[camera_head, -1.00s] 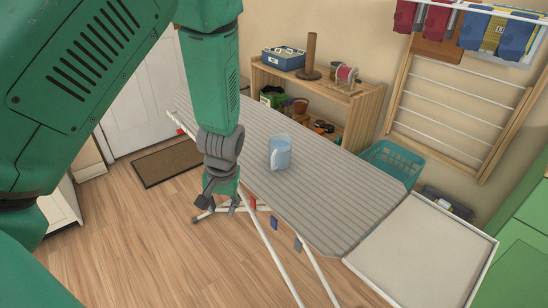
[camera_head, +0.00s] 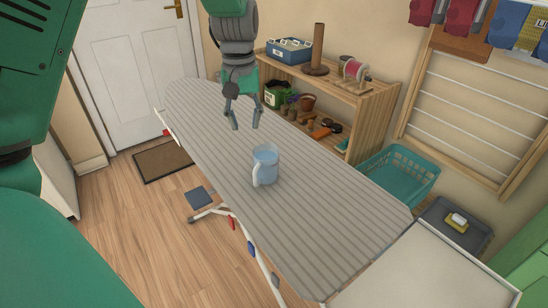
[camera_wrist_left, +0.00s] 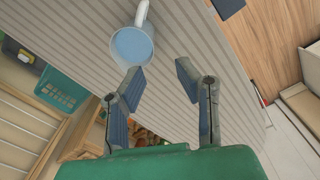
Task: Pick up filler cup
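The filler cup (camera_head: 265,166) is a clear, light-blue cup with a white handle on its lower left side. It stands upright on the grey striped ironing board (camera_head: 330,225). My left gripper (camera_head: 244,126) is open and empty above the board, behind the cup and a little to its left, fingers pointing down. In the left wrist view the cup (camera_wrist_left: 132,46) lies beyond the open fingers (camera_wrist_left: 158,75), nearer the left finger and apart from both. The handle points to the top of that picture. My right gripper is not in view.
A wooden shelf (camera_head: 375,104) with a spool, pots and a blue box stands behind the board. A teal basket (camera_head: 400,178) and a white-topped surface (camera_head: 420,275) are at the right. The board around the cup is clear.

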